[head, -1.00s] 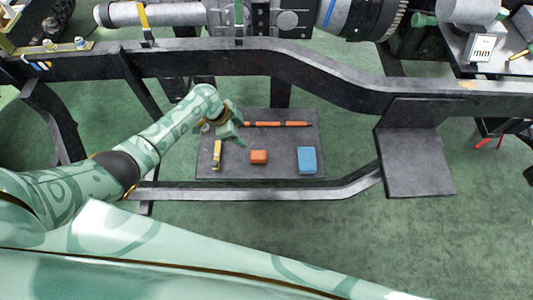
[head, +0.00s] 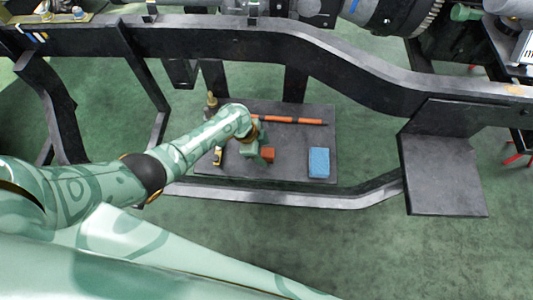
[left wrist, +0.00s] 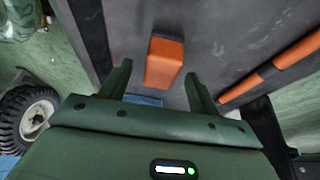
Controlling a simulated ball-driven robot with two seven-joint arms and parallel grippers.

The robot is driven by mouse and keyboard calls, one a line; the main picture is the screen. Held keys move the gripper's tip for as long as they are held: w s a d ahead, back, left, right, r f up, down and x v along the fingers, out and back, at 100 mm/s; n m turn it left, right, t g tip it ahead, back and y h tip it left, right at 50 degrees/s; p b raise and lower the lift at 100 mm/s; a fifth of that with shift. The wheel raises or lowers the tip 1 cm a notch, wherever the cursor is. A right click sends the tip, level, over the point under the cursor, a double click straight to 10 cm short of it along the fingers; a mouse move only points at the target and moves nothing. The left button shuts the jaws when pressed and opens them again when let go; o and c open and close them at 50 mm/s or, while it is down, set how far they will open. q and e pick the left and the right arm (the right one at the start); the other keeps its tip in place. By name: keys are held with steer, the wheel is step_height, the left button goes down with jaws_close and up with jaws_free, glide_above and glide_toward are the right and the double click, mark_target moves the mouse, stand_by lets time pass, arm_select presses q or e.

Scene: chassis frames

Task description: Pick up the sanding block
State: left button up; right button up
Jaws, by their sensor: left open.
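A small orange block with a dark end, which looks like the sanding block (head: 268,155), lies on the dark grey board. My left gripper (head: 258,152) is at its left side in the head view and hides part of it. In the left wrist view the block (left wrist: 165,62) lies ahead of the open, empty left gripper (left wrist: 158,85), between the lines of its two fingers. I cannot tell the exact height of the fingers above the board. My right gripper is not in view.
The board (head: 290,172) also holds a blue block or folded cloth (head: 319,162), an orange-and-black rod (head: 295,121) and a yellow-and-black tool (head: 218,155). Dark frame rails (head: 300,199) run in front of and behind the board. A dark plate (head: 443,175) stands at right.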

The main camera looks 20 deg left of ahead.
mark_target(271, 153)
arm_select(q)
steer(key=shift+b+x, duration=0.35)
steer(key=shift+x, duration=0.85)
steer(key=shift+a+r, duration=0.1)
steer(key=shift+r, duration=0.05)
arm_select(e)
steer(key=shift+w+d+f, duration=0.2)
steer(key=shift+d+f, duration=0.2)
arm_select(q)
steer(key=c, duration=1.1)
